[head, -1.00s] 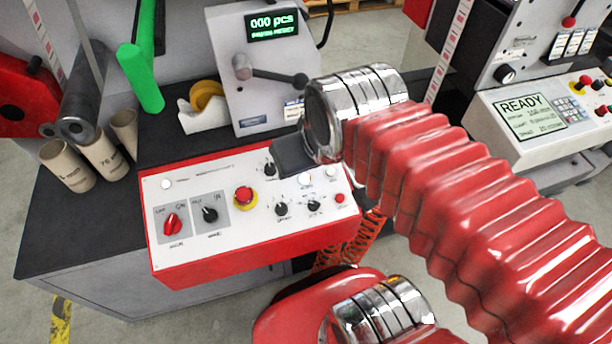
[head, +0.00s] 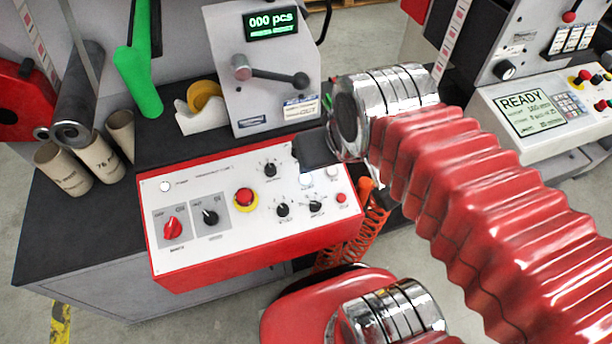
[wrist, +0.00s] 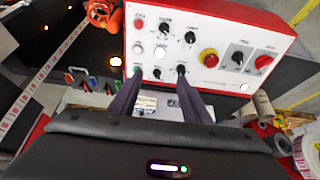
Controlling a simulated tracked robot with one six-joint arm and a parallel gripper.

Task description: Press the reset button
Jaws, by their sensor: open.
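The white control panel (head: 185,250) in a red housing carries several buttons and knobs. Pale round buttons sit near its right end, one in the head view (head: 306,181) and one in the wrist view (wrist: 137,48). A small red button (head: 341,198) is nearby, also in the wrist view (wrist: 139,22). The labels are too small to read, so I cannot tell which is reset. My gripper (wrist: 159,76) is open and empty, its fingers apart over the panel's back edge. In the head view its dark end (head: 317,151) covers the panel's upper right part.
A red emergency stop (head: 244,197), black knobs (head: 270,171) and a red selector (head: 173,228) crowd the panel. The counter display (head: 271,24) reads "000 pcs". A lever (head: 280,78), tape dispenser (head: 200,118) and cardboard cores (head: 95,160) stand behind and left.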

